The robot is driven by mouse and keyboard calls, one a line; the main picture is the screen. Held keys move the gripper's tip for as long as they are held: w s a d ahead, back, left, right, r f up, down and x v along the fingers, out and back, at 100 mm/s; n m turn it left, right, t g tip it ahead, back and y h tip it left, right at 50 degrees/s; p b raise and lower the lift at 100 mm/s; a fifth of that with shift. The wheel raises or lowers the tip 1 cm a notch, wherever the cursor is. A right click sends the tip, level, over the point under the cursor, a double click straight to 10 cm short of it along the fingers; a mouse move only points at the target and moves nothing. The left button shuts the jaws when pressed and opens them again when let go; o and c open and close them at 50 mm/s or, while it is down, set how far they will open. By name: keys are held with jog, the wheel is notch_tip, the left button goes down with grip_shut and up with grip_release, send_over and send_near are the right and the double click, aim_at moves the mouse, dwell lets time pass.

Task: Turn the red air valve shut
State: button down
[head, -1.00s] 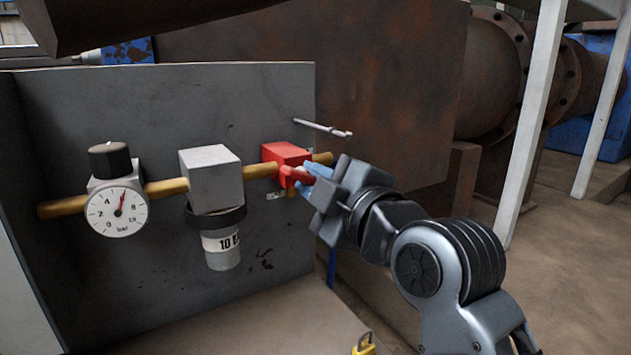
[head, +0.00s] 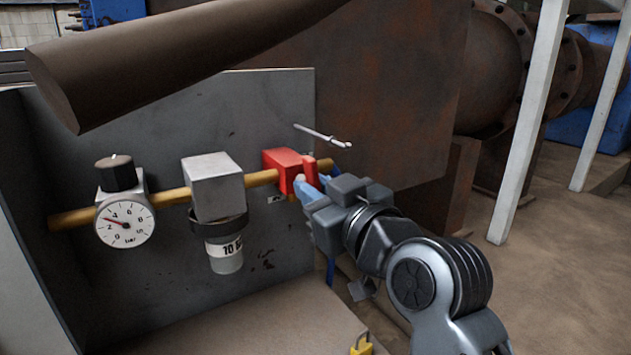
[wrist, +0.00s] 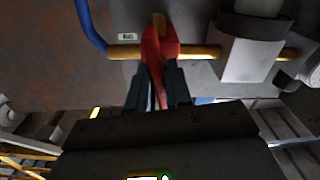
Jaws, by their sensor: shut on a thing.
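The red air valve (head: 283,165) sits on the brass pipe (head: 262,178) at the right of the grey panel. Its red handle (wrist: 160,82) points across the pipe in the wrist view. My gripper (head: 309,184) is shut on this handle, with a finger (wrist: 143,86) on each side of it. Part of the handle is hidden by the fingers in the head view. The round pressure gauge (head: 126,226) at the left end of the pipe has its red needle pointing up and left, around the low numbers.
A grey filter block (head: 214,186) with a clear bowl (head: 224,254) hangs on the pipe left of the valve. A thin metal rod (head: 320,135) sticks out above the valve. A yellow padlock (head: 361,346) lies on the ledge below. A brown beam (head: 180,58) crosses the upper left.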

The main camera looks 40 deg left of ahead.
jog(key=shift+f+m+p, duration=0.1)
jog(key=shift+m+p, duration=0.3)
jog(key=shift+m, duration=0.7)
jog(key=c, duration=1.2)
grip_release()
jog(key=shift+o, duration=0.2)
jog(key=shift+d, duration=0.1)
jog(key=v, duration=0.7)
jog(key=shift+d+b, duration=0.35)
jog(key=shift+b, duration=0.1)
jog(key=shift+s, duration=0.15)
